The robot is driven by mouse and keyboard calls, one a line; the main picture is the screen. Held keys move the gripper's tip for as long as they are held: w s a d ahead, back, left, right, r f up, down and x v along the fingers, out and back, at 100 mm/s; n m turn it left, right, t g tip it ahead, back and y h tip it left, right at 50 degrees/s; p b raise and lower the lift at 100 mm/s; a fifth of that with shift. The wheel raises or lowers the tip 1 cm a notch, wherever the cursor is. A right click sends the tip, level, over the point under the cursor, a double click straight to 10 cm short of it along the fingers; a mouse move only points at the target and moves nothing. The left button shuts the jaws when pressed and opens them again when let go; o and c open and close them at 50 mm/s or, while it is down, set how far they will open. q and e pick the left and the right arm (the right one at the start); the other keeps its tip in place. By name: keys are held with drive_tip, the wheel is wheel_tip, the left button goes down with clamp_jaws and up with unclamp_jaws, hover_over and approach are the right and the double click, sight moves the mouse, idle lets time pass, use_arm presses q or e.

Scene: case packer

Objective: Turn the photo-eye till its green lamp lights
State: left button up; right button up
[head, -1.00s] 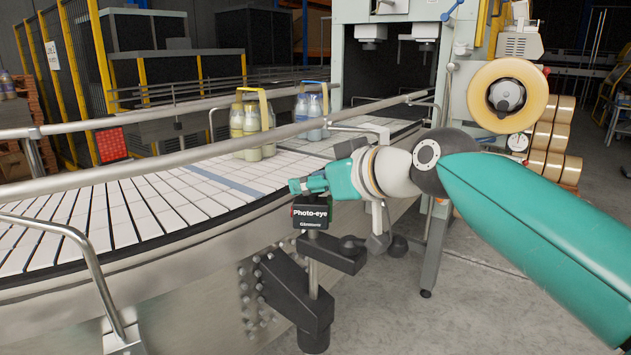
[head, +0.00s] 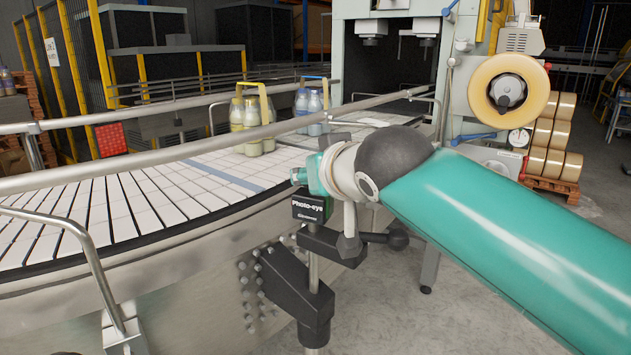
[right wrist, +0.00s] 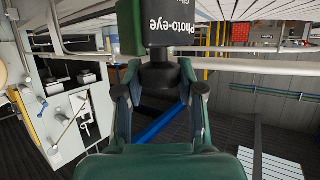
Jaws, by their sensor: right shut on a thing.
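The photo-eye (head: 309,208) is a small black box with a white label, on a black bracket and metal post (head: 313,270) beside the conveyor. In the right wrist view its labelled body (right wrist: 175,25) is at the top, with a black neck between my fingers. My right gripper (head: 300,176), also in the right wrist view (right wrist: 160,90), is shut on the photo-eye. I see no lit green lamp on it. A red reflector (head: 111,139) stands across the conveyor. My left gripper is out of view.
The curved conveyor (head: 140,205) with pale slats carries yellow (head: 252,120) and blue (head: 308,105) bottle packs. A metal guide rail (head: 200,148) runs above its near edge. A machine with a tape roll (head: 482,90) stands behind my right arm. Floor at right is open.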

drive_tip(key=shift+a+f+m+t+h+b, duration=0.1)
drive_tip(key=shift+m+t+h+b, duration=0.2)
drive_tip(key=shift+m+h+b, duration=0.55)
drive_tip(key=shift+m+h, duration=0.35)
drive_tip(key=o, duration=1.1)
drive_tip(key=shift+o, duration=0.2)
drive_tip(key=shift+s, duration=0.1)
drive_tip(key=v, duration=1.2)
